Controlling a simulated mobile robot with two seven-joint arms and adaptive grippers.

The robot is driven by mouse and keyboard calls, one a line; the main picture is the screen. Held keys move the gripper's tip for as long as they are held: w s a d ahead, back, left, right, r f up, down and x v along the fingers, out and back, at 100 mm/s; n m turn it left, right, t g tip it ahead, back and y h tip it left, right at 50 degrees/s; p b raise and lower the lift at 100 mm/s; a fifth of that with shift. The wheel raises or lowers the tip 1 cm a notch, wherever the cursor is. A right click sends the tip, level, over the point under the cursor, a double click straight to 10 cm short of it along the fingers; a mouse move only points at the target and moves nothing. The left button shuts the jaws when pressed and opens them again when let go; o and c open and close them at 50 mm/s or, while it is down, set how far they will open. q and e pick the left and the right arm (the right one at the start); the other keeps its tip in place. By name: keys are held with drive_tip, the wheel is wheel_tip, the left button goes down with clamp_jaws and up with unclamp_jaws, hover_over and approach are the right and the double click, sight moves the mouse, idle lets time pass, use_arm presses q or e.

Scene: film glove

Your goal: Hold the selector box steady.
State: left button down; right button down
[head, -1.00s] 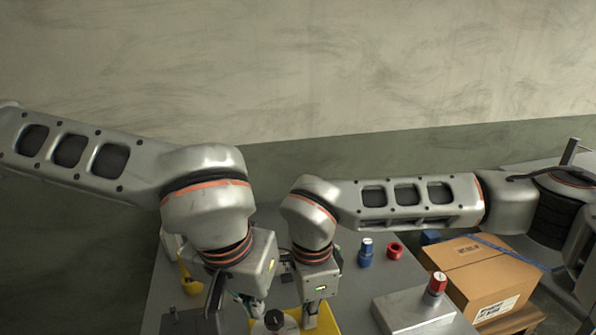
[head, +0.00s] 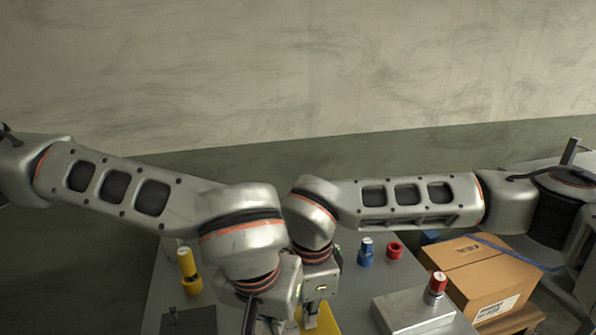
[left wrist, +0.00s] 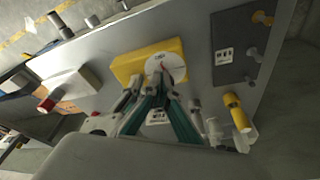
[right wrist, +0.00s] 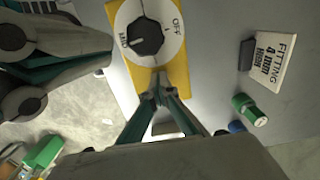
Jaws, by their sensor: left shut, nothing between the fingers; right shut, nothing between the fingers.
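The selector box is yellow, with a white dial plate and a black knob. In the right wrist view the box (right wrist: 180,76) shows its knob (right wrist: 146,37), whose white mark points towards MID. In the left wrist view the box (left wrist: 132,64) lies just beyond my left gripper (left wrist: 150,86), which is shut and empty near the dial. My right gripper (right wrist: 158,88) is shut and empty at the box's near edge; contact is unclear. In the head view only a yellow corner (head: 328,321) shows; my arms hide the rest.
A yellow cylinder (head: 188,268) stands at the left, beside a dark plate (head: 190,321). A blue cylinder (head: 365,254), a red ring (head: 394,250), a grey box with a red button (head: 410,312) and a cardboard box (head: 485,272) are at the right. My two wrists are close together.

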use_arm(q)
drive_tip(key=shift+f, duration=1.2)
drive_tip(key=shift+w, duration=0.25)
drive_tip(key=shift+w+a, duration=0.15)
drive_tip(key=shift+a, duration=0.8)
drive_tip(key=shift+w+a, duration=0.3)
drive_tip(key=shift+a, duration=0.05)
drive_tip(key=shift+s+a, duration=0.1)
drive_tip(key=shift+s, duration=0.05)
idle(0.4)
drive_tip(key=shift+s+a, duration=0.1)
drive_tip(key=shift+s, duration=0.1)
wheel_tip(320, 180, up, 6)
idle(0.5)
drive_tip(key=shift+s, duration=0.1)
